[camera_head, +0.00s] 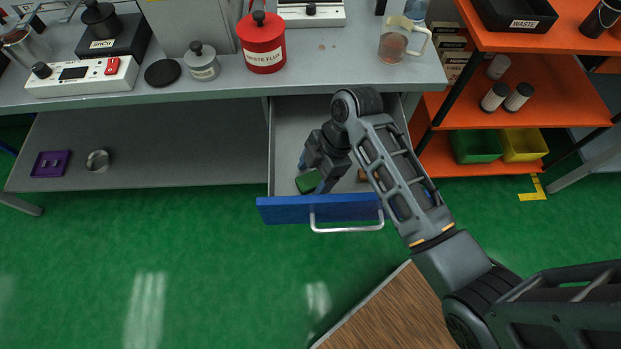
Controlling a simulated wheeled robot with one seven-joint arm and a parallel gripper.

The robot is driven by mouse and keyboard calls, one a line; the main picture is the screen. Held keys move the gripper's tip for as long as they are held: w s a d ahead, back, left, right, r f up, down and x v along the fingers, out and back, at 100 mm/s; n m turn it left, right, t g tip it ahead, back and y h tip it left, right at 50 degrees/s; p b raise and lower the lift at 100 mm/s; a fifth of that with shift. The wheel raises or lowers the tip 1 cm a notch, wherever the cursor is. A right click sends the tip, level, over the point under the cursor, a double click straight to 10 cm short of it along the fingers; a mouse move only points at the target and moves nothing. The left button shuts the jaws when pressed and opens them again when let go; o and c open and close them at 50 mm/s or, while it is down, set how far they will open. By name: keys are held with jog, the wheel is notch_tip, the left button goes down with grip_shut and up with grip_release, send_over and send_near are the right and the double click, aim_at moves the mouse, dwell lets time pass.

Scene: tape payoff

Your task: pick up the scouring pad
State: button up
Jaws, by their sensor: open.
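A green pad (306,183), which looks like the scouring pad, lies in the open drawer (285,130) close behind its blue front panel. My gripper (311,173) reaches down into the drawer right at the pad. Its jaws are open, with blue-tipped fingers showing on the left and lower right. The fingers and gripper body hide part of the pad. I cannot tell whether the fingers touch it.
The blue drawer front (285,209) with its handle (346,228) stands as a wall before the gripper. A small brown thing (362,175) lies in the drawer to the right, partly hidden by my arm. The grey bench top (330,75) overhangs the drawer's back.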

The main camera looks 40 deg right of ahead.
aim_at(313, 179)
jog(key=shift+f, duration=0.2)
jog(key=c, duration=1.2)
notch_tip(313, 179, up, 10)
jog(key=shift+r, duration=0.1)
jog(key=o, duration=0.5)
jog(key=c, duration=0.3)
jog(key=shift+a, duration=0.1)
jog(key=shift+c, duration=0.2)
